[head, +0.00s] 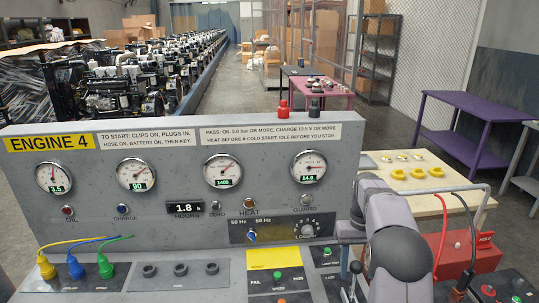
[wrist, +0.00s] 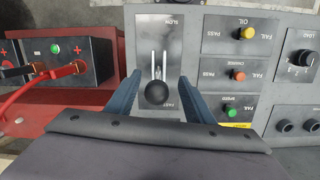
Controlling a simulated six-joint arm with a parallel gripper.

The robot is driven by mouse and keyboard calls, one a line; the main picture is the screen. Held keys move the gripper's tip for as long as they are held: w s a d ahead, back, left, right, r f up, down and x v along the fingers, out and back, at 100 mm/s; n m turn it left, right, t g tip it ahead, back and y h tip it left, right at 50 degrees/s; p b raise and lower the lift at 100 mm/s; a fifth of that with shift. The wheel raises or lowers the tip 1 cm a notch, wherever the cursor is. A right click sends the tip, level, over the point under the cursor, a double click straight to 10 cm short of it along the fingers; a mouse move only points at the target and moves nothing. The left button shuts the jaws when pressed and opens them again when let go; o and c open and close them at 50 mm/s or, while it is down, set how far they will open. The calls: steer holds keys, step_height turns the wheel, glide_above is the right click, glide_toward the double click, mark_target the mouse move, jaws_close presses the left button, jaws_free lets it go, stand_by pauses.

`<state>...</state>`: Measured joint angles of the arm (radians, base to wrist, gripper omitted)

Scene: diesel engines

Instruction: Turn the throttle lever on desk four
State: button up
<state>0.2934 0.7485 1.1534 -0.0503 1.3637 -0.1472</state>
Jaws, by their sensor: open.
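The throttle lever shows in the wrist view as a black ball knob (wrist: 156,93) over a grey slotted plate (wrist: 148,32) marked SLOW at the top and FAST lower down. The knob is near the FAST end in the picture. My gripper (wrist: 160,76) is open, with one blue finger on each side of the knob. A gap shows on both sides, so neither finger appears to touch it. In the head view my arm stands over the right part of the desk marked ENGINE 4 (head: 50,143) and covers much of the lever area.
Switches marked PASS and FAIL (wrist: 238,74) are close to the right finger. A battery (wrist: 64,60) with red and black clips is at left in the wrist view.

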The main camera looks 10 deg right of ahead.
steer(key=s+a+f, duration=0.1)
steer(key=s+a, duration=0.4)
steer(key=s, duration=0.3)
steer(key=s+a+f+n+t, duration=0.1)
steer(key=s+a, duration=0.4)
steer(key=s, duration=0.3)
steer(key=s+a+f, duration=0.2)
steer(key=s+a, duration=0.3)
steer(key=s, duration=0.4)
steer(key=shift+a+n+t, duration=0.25)
steer(key=shift+n+t, duration=0.05)
steer(key=shift+c, duration=0.3)
steer(key=shift+r, duration=0.1)
steer(key=shift+m+h, duration=0.3)
steer(key=shift+m, duration=0.2)
steer(key=w+d+r, duration=0.2)
steer(key=w+d, duration=0.3)
steer(key=w, duration=0.3)
steer(key=w+d+r, duration=0.3)
steer(key=w+d, duration=0.2)
steer(key=w, duration=0.4)
steer(key=w+d+r, duration=0.2)
steer(key=w+d, duration=0.2)
steer(key=w, duration=0.5)
steer(key=shift+d+r, duration=0.3)
steer(key=shift+d, duration=0.1)
steer(key=shift+d+f+m, duration=0.2)
steer(key=shift+d+m, duration=0.35)
steer(key=shift+m, duration=0.05)
steer(key=shift+f, duration=0.1)
